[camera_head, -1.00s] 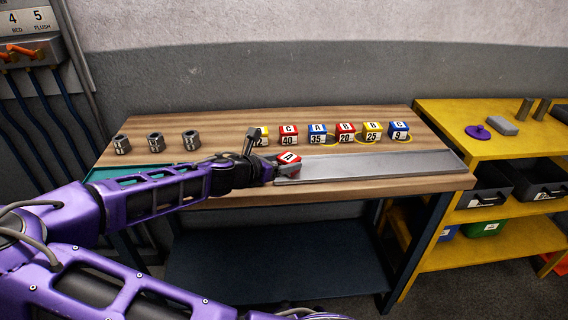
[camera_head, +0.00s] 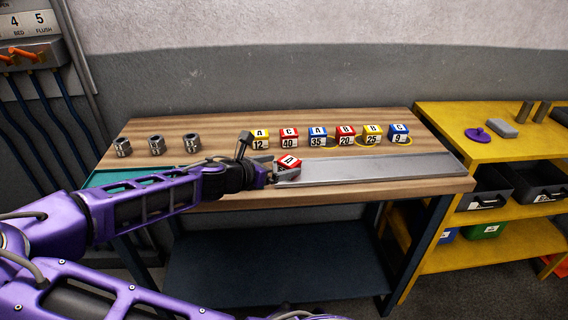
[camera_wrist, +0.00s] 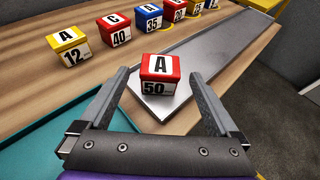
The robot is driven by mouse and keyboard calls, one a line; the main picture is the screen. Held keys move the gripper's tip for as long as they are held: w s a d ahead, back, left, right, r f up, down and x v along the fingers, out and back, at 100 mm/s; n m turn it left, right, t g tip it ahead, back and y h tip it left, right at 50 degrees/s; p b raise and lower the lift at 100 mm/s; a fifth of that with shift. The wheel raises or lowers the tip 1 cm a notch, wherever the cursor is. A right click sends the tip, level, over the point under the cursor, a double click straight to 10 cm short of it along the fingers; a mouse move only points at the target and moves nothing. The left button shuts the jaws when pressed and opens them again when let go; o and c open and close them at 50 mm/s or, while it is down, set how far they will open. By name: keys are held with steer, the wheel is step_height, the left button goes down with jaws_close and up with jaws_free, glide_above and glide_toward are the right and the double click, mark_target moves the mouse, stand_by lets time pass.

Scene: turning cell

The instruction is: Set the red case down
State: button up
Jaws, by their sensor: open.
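The red case (camera_wrist: 159,77), marked A and 50, sits upright on the left end of the grey metal strip (camera_wrist: 215,52) in the wrist view. In the head view the red case (camera_head: 288,163) is at the strip's near left end, partly hidden by my gripper (camera_head: 276,174). My gripper (camera_wrist: 160,92) is open in the wrist view. Its two fingers stand apart on either side of the case, with visible gaps between them and it.
A row of cases stands behind the strip: a yellow case (camera_head: 260,138), a red case marked 40 (camera_head: 289,138), a blue case (camera_head: 318,137) and others. Several metal nuts (camera_head: 157,145) stand at left. A teal mat (camera_head: 110,177) lies left of the strip. The strip's right part is clear.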

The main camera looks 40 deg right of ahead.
steer(key=p+v, duration=0.1)
steer(key=v, duration=0.8)
steer(key=shift+s+a+p, duration=0.2)
steer(key=shift+a+p, duration=0.1)
steer(key=shift+p, duration=0.1)
steer(key=shift+r, duration=0.15)
